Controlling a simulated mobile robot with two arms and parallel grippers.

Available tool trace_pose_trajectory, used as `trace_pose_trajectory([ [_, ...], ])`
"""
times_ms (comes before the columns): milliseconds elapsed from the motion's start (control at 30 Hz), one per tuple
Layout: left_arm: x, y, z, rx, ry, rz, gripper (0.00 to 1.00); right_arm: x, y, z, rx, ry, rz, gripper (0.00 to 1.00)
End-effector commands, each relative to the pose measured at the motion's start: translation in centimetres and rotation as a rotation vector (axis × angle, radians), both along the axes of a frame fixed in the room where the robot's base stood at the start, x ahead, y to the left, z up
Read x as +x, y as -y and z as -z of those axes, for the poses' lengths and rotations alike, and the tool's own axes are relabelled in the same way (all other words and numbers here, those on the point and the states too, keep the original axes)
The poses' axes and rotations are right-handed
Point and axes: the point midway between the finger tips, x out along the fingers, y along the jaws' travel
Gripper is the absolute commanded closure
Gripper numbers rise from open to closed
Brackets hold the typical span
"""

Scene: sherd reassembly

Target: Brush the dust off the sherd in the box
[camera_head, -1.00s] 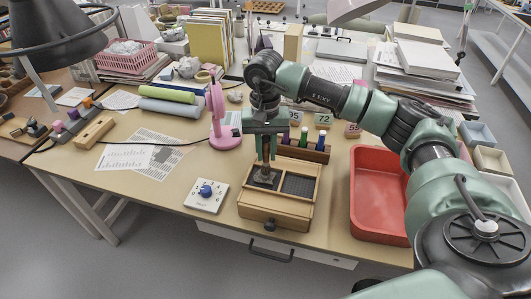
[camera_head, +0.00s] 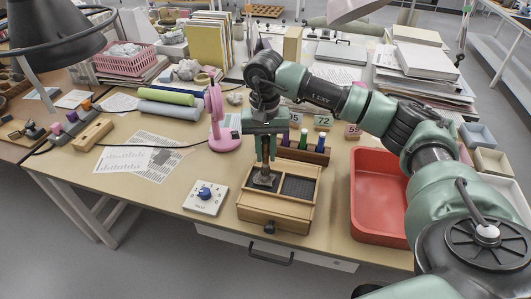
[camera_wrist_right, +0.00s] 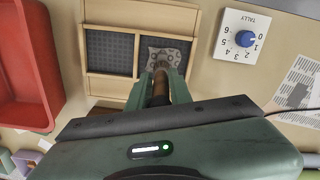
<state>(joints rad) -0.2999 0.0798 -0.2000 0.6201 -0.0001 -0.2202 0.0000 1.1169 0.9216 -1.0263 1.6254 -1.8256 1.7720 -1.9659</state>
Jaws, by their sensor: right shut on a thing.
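A wooden box (camera_head: 271,213) with padded compartments sits on the table. The sherd (camera_wrist_right: 168,54) lies in one compartment, the left one in the head view; it is greyish with darker spots. My right gripper (camera_wrist_right: 160,80) is shut on a brush (camera_wrist_right: 160,92) with a brown handle, held upright over that compartment. The brush (camera_head: 265,175) also shows in the head view, its lower end at the sherd. The gripper and brush hide part of the sherd, and I cannot tell how much dust is on it. My left gripper is not in view.
A red tray (camera_head: 381,233) stands right of the box. A white tally dial (camera_head: 205,198) lies to its left. A rack with coloured bottles (camera_head: 304,139) stands behind the box, and a pink lamp (camera_head: 217,120) behind to the left. Printed sheets lie further left.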

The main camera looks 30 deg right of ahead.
Motion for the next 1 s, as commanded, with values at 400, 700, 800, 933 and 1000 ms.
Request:
trace_pose_trajectory([
  [400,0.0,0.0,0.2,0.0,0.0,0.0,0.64,-0.4,-0.5,0.0,0.0,-0.001,0.002,1.0],
  [700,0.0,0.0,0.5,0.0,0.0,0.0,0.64,0.0,0.0,0.0,0.001,-0.001,-0.002,1.0],
  [800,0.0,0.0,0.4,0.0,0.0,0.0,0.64,-0.4,-0.4,-0.1,0.001,-0.002,-0.003,1.0],
  [933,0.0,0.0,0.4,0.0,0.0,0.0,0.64,-0.9,-1.0,-0.1,0.001,-0.002,-0.002,1.0],
  [1000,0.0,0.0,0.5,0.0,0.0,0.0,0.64,-0.9,-1.0,0.0,0.001,-0.002,0.0,1.0],
])
